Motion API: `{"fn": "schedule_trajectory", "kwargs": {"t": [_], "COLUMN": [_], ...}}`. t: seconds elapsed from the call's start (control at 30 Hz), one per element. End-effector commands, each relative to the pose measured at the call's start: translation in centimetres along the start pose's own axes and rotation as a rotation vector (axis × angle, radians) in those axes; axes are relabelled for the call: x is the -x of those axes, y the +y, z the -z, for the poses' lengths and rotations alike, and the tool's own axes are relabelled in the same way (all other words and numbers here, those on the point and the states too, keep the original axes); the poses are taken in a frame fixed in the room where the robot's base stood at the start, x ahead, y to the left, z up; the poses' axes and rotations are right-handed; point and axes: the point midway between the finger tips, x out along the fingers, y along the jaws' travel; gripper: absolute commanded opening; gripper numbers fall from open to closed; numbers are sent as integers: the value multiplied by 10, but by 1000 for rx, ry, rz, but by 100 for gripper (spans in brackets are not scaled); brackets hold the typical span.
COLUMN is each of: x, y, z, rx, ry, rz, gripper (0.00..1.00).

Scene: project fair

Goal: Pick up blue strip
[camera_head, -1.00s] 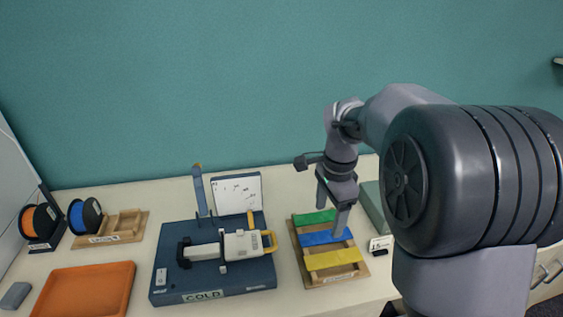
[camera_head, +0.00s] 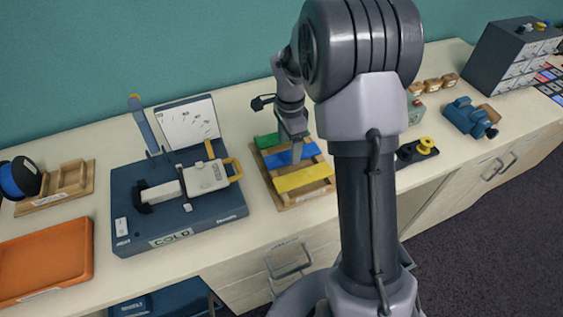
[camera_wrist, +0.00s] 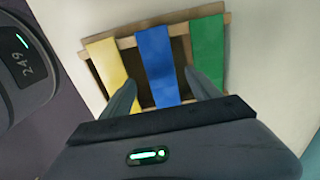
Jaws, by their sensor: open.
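The blue strip (camera_head: 291,156) lies across a wooden rack (camera_head: 285,204) between a green strip (camera_head: 268,141) and a yellow strip (camera_head: 303,178). In the wrist view, the blue strip (camera_wrist: 157,62) runs between the yellow strip (camera_wrist: 110,68) and the green strip (camera_wrist: 207,55). My gripper (camera_wrist: 162,88) is open over the rack, with one finger on each side of the blue strip. In the head view, my gripper (camera_head: 297,158) covers part of the blue strip. Whether the fingers touch it cannot be told.
Left of the rack stands a dark blue base (camera_head: 220,211) marked COLD with a white and yellow device (camera_head: 205,177). An orange tray (camera_head: 45,262) is at far left. Right of my arm are a black and yellow item (camera_head: 420,149) and a blue device (camera_head: 468,118).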

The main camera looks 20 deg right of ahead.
Motion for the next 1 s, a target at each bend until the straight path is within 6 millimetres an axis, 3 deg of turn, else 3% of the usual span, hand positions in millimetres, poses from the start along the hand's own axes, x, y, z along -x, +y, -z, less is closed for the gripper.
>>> {"fn": "schedule_trajectory", "kwargs": {"t": [0.03,0.13,1.0], "x": [-17,-28,-30], "y": [0,0,0], "z": [0,0,0], "rx": [0,1,1], "ry": [0,0,0], "rz": [-3,-1,0], "gripper": [71,71,71]}}
